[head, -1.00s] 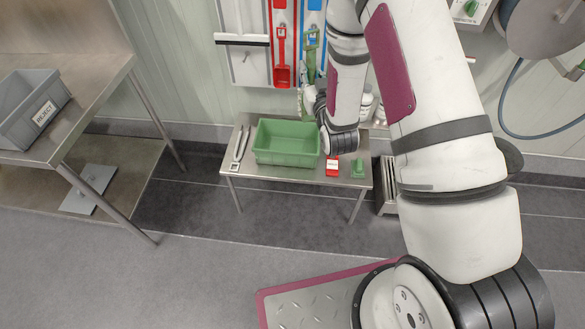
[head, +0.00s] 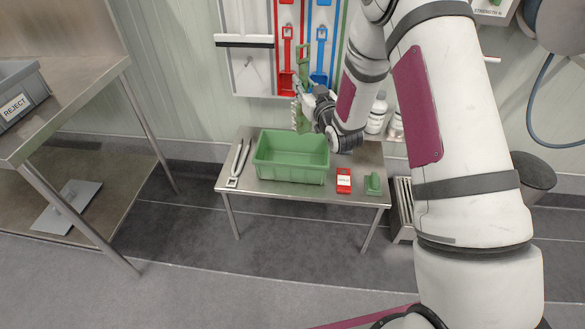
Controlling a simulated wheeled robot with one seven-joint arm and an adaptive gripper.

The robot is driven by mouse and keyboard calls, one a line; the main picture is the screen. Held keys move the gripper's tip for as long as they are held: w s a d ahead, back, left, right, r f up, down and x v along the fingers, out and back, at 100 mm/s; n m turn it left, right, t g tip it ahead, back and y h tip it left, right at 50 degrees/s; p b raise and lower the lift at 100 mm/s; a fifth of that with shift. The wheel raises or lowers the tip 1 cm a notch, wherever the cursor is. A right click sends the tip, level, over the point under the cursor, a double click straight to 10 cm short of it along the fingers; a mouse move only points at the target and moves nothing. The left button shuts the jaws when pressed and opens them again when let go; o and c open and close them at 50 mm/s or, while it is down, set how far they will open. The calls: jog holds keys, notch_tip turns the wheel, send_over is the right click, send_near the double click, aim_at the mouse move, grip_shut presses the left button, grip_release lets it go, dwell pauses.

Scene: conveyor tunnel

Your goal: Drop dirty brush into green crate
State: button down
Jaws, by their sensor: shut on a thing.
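The green crate (head: 291,172) stands on a small steel table (head: 250,200), and no contents show in it. My gripper (head: 302,93) is shut on a green brush (head: 303,58). The brush hangs upright in front of the wall tool board, handle up and pale bristles down. Its lower end appears just above the far right part of the crate's rim in the picture. My arm covers part of the area to the right of the crate, and the gripper's fingers are small and partly hidden.
Tongs (head: 238,162) lie left of the crate. A red box (head: 343,180) and a small green item (head: 373,183) lie right of it. White bottles (head: 377,113) stand behind. Red (head: 286,60) and blue (head: 322,55) tools hang on the board. A grey reject bin (head: 18,98) is far left.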

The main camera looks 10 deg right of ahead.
jog(key=w+d+f+n+y+b, duration=0.1)
jog(key=w+f+y+b, duration=0.1)
jog(key=w+f+b, duration=1.1)
jog(key=b, duration=0.8)
jog(key=shift+d+f+n+g+b, duration=0.3)
jog(key=shift+f+b, duration=0.1)
jog(key=shift+f, duration=0.1)
jog(key=shift+f+b, duration=1.3)
jog(key=shift+f, duration=1.55)
jog(key=c, duration=1.4)
grip_release()
jog(key=shift+o, duration=0.2)
jog(key=v, duration=1.2)
jog(key=shift+w+d, duration=0.1)
jog(key=shift+d, duration=0.05)
